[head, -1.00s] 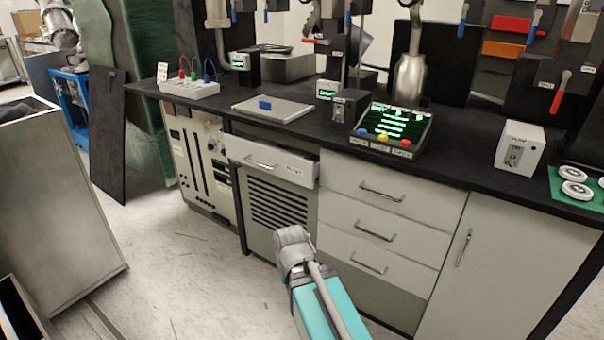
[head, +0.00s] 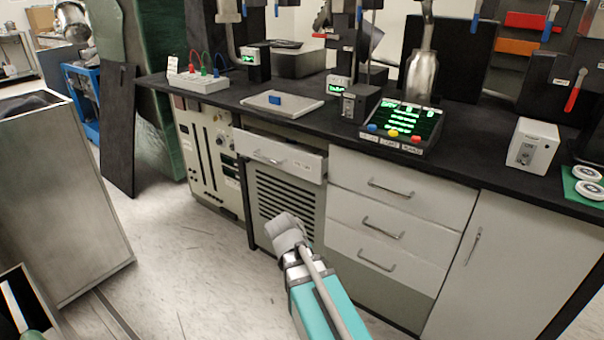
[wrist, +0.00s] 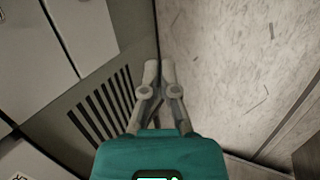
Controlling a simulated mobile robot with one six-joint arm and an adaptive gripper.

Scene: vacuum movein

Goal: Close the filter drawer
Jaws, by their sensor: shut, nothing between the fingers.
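The filter drawer, taken to be the pale drawer front (head: 280,155) with a metal handle and a small unreadable label, juts out from under the black worktop in the head view. It is partly open, above a slatted vent panel (head: 282,200). My gripper shows in the wrist view with its two grey fingers (wrist: 160,72) together and nothing between them. The fingers are over the floor, just right of the slatted panel in that view. In the head view my arm is low, below and in front of the drawer, and the fingers are hidden. I see no contact with the drawer.
Several closed drawers (head: 385,225) stand right of it, then a cupboard door (head: 478,260). The worktop (head: 240,110) holds a control box (head: 405,125) and other devices. A grey metal bin (head: 60,200) stands at left. The floor (head: 190,280) between is clear.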

